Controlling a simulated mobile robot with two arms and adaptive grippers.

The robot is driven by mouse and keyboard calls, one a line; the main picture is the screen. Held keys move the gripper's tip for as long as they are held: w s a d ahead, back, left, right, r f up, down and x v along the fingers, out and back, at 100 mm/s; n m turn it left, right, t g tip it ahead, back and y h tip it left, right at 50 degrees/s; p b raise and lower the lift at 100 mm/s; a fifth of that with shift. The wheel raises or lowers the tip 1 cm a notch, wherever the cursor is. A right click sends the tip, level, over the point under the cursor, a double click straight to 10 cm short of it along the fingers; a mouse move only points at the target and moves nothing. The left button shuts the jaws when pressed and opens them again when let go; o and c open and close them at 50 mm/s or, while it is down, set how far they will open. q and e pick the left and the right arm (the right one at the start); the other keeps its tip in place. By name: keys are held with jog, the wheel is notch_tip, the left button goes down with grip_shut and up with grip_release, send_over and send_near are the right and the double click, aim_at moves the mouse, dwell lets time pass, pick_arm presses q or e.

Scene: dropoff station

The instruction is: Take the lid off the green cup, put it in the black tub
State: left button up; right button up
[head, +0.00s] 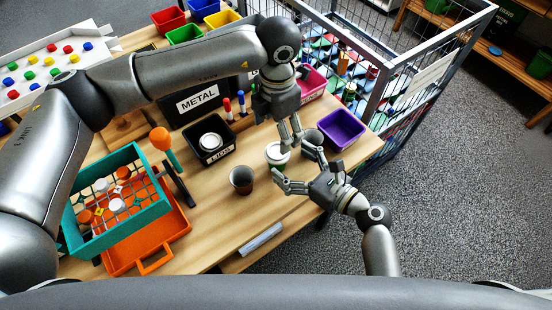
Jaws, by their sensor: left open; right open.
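The green cup (277,164) stands on the wooden table with a white lid (275,151) on top. My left gripper (291,144) is open, pointing down just beside the lid's right side; whether it touches the lid I cannot tell. My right gripper (293,160) is open, coming in from the lower right, with its fingers spread near the cup's right side. The black tub (211,159), labelled "LIDS", stands to the left of the cup and has a white round lid inside.
A dark grey cup (242,181) stands between tub and front edge. Another grey cup (313,136) and a purple bin (342,129) are to the right. A black METAL bin (180,111) is behind. A teal basket (151,213) on an orange tray (170,236) fills the left.

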aim_at(285, 158)
jog(key=shift+x, duration=1.95)
jog(key=shift+w+a, duration=0.1)
jog(key=shift+c, duration=0.2)
jog(key=c, duration=1.6)
jog(key=shift+c, duration=0.5)
jog(key=o, duration=1.5)
